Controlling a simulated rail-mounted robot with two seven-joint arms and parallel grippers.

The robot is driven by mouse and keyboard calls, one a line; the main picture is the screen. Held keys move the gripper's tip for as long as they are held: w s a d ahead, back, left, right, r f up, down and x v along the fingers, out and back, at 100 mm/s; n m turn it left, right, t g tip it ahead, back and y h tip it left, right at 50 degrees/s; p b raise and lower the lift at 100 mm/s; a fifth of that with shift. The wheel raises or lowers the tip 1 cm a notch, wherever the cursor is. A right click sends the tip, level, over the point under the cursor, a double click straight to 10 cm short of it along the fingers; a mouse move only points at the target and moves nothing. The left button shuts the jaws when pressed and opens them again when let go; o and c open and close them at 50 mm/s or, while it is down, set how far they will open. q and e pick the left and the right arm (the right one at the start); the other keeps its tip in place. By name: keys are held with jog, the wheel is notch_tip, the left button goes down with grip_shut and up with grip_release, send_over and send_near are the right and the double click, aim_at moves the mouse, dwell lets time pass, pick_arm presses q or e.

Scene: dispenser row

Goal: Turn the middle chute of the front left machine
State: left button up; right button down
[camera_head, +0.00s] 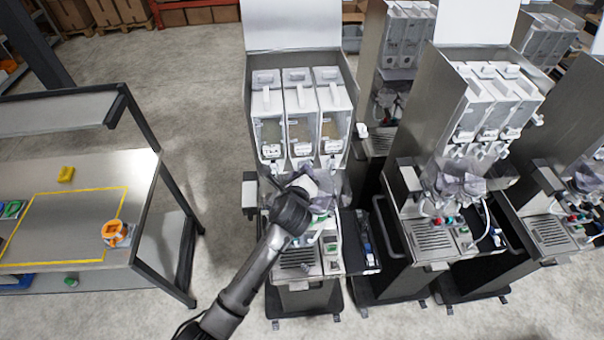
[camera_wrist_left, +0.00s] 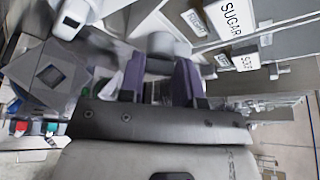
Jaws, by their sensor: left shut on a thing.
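The front left machine (camera_head: 302,60) stands in the middle of the head view, with three clear canisters (camera_head: 300,112) side by side. My left gripper (camera_head: 308,186) is at the chutes under the canisters, in front of the middle one. In the left wrist view its two purple-grey fingers (camera_wrist_left: 162,78) are close together, shut on the middle chute (camera_wrist_left: 163,46), a pale grey part that shows only partly. The hand hides most of the chutes in the head view, so the chute's turn angle cannot be told. My right gripper is not in view.
A drip tray (camera_head: 296,258) with buttons sits below the chutes. More machines (camera_head: 470,110) stand close on the right. At left is a workbench (camera_head: 140,175) with a yellow-taped area and an orange item (camera_head: 113,232). Floor (camera_head: 200,100) is clear between bench and machine.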

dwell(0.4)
pick_arm(q)
jog(key=o, duration=0.9)
jog(key=shift+b+v, duration=1.35)
jog(key=shift+v, duration=5.55)
jog(key=shift+a+f, duration=0.1)
